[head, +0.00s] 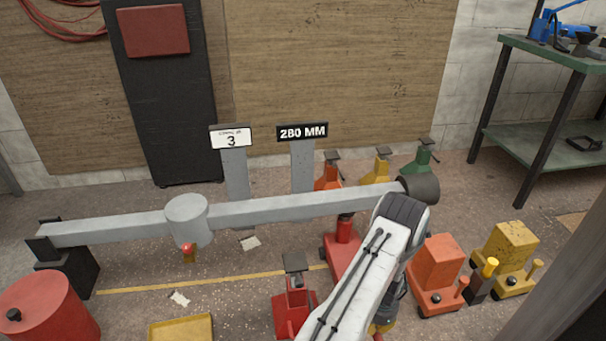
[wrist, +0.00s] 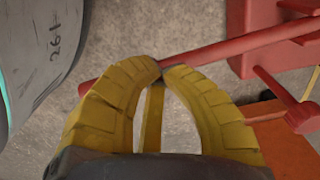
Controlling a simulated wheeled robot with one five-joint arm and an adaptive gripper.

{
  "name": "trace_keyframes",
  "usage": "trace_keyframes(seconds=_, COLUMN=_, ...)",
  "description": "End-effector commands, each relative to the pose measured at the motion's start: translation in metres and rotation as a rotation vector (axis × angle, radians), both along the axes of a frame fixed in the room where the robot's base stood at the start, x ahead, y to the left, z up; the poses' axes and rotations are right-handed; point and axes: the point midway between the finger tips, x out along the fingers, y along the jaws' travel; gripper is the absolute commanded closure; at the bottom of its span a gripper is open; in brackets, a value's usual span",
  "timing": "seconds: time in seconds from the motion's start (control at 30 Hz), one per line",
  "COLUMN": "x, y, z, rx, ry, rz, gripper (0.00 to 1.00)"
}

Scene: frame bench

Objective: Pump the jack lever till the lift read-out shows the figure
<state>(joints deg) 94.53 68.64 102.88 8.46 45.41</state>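The read-out sign (head: 302,132) shows "280 MM" on a dark plate atop a grey post. A white sign (head: 231,137) left of it shows "3" under small text that I cannot read surely. A red jack (head: 343,250) stands under the right part of the long grey beam (head: 290,205), partly hidden by my arm. In the wrist view its red lever (wrist: 240,48) runs slantwise across the picture. My yellow gripper (wrist: 162,70) has its fingertips together over the lever, which passes behind them; contact is unclear. In the head view my arm mostly hides the gripper.
Another red jack (head: 293,305) stands at front centre. Orange (head: 437,270) and yellow (head: 507,252) machines stand right of my arm. A red drum (head: 45,310) is at left and a yellow tray (head: 181,329) at the front. A green workbench (head: 560,55) stands at back right.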

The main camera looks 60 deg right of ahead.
Motion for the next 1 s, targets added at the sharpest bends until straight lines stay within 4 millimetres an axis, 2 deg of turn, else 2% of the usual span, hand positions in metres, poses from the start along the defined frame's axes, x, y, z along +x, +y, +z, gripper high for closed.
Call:
trace_keyframes(seconds=0.27, x=0.0, y=0.0, z=0.012, rx=-0.001, ry=0.0, rz=0.0, gripper=1.0)
trace_keyframes(seconds=1.0, x=-0.001, y=0.0, z=0.101, rx=0.001, ry=0.0, rz=-0.001, gripper=1.0)
